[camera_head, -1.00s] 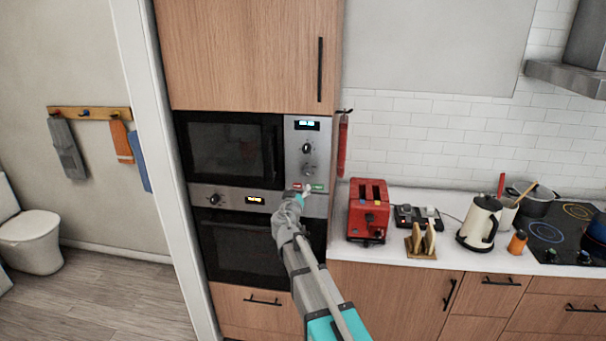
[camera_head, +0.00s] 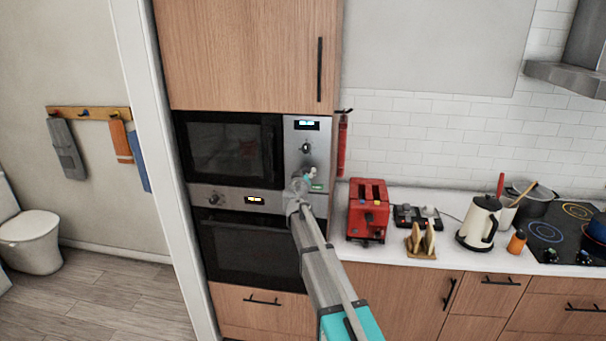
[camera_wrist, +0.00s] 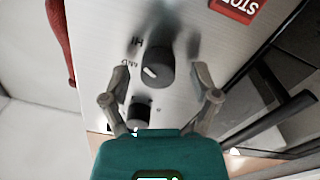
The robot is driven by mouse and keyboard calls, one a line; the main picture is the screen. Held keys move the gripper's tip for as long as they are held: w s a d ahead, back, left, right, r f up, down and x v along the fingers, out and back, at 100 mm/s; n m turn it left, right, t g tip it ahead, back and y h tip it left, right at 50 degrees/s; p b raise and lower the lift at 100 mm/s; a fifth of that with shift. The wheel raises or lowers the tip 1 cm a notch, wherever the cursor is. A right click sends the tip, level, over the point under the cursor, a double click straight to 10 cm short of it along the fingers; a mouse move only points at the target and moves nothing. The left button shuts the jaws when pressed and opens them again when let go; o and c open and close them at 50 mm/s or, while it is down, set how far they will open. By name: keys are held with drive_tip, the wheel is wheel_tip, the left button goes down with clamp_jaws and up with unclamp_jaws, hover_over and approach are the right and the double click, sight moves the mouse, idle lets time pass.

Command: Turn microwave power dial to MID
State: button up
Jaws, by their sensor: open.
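The microwave (camera_head: 232,150) is built into the wooden cabinet, with a silver control panel (camera_head: 291,148) on its right. In the head view my gripper (camera_head: 309,175) is at the panel's lower dial, hiding most of it. In the wrist view the panel appears upside down. A dark round dial (camera_wrist: 158,66) with a white pointer mark and "HI" lettering beside it sits between the spread fingers of my gripper (camera_wrist: 161,76). The fingers are open, with gaps visible on both sides. The second dial (camera_wrist: 139,112) shows closer to the palm; it is the upper dial (camera_head: 306,148) in the head view.
A red STOP button (camera_wrist: 236,6) lies near the dial. A green button (camera_head: 317,188) shows below my gripper. The oven (camera_head: 250,245) is underneath. A red hanging item (camera_head: 342,145) is right of the cabinet, and a red toaster (camera_head: 368,212) stands on the counter.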

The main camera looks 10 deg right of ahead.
drive_tip(key=shift+w+d, duration=0.15)
drive_tip(key=shift+w, duration=0.1)
drive_tip(key=c, duration=1)
drive_tip(key=shift+a, duration=0.25)
clamp_jaws()
drive_tip(key=shift+d, duration=0.2)
